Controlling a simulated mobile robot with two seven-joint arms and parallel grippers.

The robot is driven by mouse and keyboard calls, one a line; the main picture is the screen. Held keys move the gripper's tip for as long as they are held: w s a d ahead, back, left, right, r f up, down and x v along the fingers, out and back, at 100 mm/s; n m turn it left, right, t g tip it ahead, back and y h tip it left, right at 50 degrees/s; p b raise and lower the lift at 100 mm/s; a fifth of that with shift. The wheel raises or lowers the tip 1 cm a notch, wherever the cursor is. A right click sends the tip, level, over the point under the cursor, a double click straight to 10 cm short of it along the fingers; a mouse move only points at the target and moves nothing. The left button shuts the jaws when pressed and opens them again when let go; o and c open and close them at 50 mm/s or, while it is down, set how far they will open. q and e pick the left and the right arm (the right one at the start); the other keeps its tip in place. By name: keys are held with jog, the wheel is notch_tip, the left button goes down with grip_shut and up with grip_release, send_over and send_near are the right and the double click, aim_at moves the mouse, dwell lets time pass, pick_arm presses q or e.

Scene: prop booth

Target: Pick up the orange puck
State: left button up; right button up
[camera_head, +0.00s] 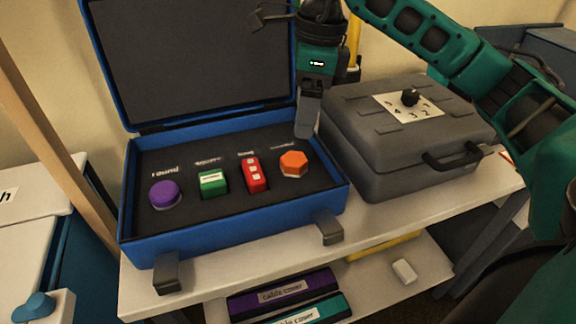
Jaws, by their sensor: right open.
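The orange puck (293,163), six-sided, sits at the right end of a row in the dark foam of an open blue case (240,226). A purple round puck (165,194), a green block (213,184) and a red block (254,175) sit to its left in the same foam. My right gripper (307,122) points down by the case's back right edge, just above and slightly right of the orange puck in the picture. It is open and holds nothing; one finger largely hides the other. My left gripper is not in view.
A closed grey case (405,135) with a dial on its lid stands close on the right. The blue case's raised lid (195,60) stands behind the foam. Both cases are on a white shelf (375,216). Boxes labelled cable cover (283,293) lie on a lower shelf.

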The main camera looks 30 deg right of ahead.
send_over(294, 159)
jog(key=f, duration=0.3)
jog(key=d+f, duration=0.1)
jog(key=shift+s+f+b, duration=0.3)
jog(key=shift+f+b, duration=0.05)
jog(key=shift+f, duration=0.05)
jog(key=f, duration=0.3)
jog(key=f+b, duration=0.1)
jog(key=f, duration=0.1)
jog(key=shift+w+a+f, duration=0.15)
jog(key=shift+w+a, duration=0.1)
jog(key=shift+a, duration=0.15)
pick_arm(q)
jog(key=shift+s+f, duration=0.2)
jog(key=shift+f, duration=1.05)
pick_arm(e)
jog(key=c, duration=1.1)
